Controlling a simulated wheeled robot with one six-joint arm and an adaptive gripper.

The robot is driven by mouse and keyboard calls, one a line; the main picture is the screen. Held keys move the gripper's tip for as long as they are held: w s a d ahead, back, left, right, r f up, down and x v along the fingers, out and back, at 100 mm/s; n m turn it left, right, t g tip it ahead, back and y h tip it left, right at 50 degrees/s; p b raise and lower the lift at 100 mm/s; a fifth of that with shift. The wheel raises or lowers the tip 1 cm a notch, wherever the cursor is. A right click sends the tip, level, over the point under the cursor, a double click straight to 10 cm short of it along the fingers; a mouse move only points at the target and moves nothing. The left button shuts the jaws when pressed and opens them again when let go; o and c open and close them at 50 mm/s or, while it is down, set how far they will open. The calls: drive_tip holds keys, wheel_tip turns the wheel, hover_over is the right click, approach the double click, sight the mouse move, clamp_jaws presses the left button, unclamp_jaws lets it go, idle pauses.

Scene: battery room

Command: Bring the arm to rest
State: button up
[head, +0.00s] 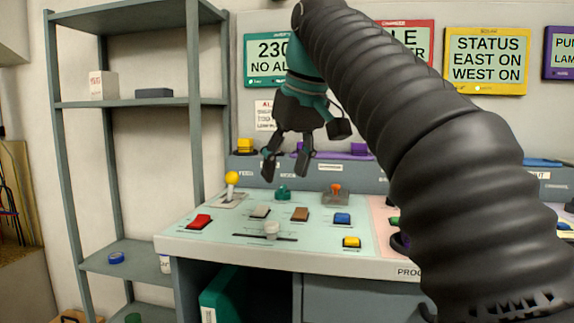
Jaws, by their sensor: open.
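My arm, in a black ribbed sleeve, reaches from the lower right up to the top middle of the head view. My gripper (287,172) hangs from its end, pointing down with its two dark fingers spread and nothing between them. It is above the back part of the control desk (200,244), apart from the controls as far as I can tell. The arm hides part of the desk's right side and some of the wall signs.
Below the gripper are a yellow-knobbed lever (231,179), a green knob (283,192), an orange-tipped switch (336,189), a red button (200,221) and a slider (271,229). A grey shelf (140,103) stands at left. Signs hang on the wall behind.

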drive_tip(key=m+t+h, duration=0.1)
drive_tip(key=m, duration=0.3)
approach(350, 253)
wheel_tip(350, 253, down, 6)
drive_tip(key=s+a, duration=0.2)
drive_tip(key=a, duration=0.1)
drive_tip(key=s+d+f+m, duration=0.1)
drive_tip(key=s+d+f, duration=0.1)
drive_tip(key=s+f, duration=0.2)
drive_tip(key=s+d+f+m+h, duration=0.1)
drive_tip(key=s+d+f, duration=0.2)
drive_tip(key=f, duration=0.8)
drive_tip(key=s+d+f+t, duration=0.1)
drive_tip(key=s+d+f, duration=0.1)
drive_tip(key=s+f, duration=0.3)
wheel_tip(350, 253, down, 3)
drive_tip(key=shift+s+d+r+m, duration=0.1)
drive_tip(key=shift+s+d+m, duration=0.2)
drive_tip(key=shift+m, duration=0.1)
idle(0.6)
